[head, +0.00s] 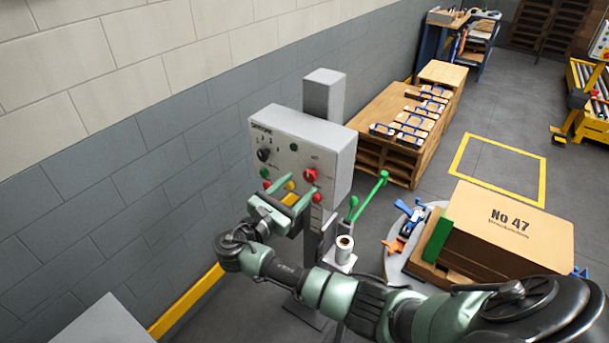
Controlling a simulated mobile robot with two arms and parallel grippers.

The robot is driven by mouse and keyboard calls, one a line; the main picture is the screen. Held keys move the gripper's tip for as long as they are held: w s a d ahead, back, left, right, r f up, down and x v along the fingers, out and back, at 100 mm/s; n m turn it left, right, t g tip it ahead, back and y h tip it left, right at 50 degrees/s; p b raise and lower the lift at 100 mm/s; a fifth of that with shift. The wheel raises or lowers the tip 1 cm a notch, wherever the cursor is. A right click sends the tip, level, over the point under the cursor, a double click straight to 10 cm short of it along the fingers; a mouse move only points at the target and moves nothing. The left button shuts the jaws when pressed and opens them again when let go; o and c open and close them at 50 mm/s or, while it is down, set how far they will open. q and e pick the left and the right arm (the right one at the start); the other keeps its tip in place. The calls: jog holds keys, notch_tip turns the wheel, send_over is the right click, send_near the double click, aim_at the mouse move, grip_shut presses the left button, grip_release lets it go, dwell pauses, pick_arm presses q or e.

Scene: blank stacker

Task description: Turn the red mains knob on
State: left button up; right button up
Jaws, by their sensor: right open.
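The red mains knob (310,175) is on the right part of the front of a grey control box (322,143), which is fixed to a post by the wall. My right gripper (300,188) is in front of the lower part of the box, just below the knob. Its two green fingers are spread apart with nothing between them. Whether a fingertip touches the box or the knob I cannot tell. My left gripper is not in view.
A black selector knob (264,155) and several coloured buttons share the panel. A green lever (370,196) stands right of the post. A brown box marked No 47 (508,222) is at right. A wooden pallet stack (385,108) stands behind the post.

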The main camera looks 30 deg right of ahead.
aim_at(308, 177)
jog(key=p+x, duration=0.1)
jog(key=x, duration=0.2)
jog(key=shift+w+d, duration=0.1)
jog(key=shift+d, duration=0.15)
grip_shut()
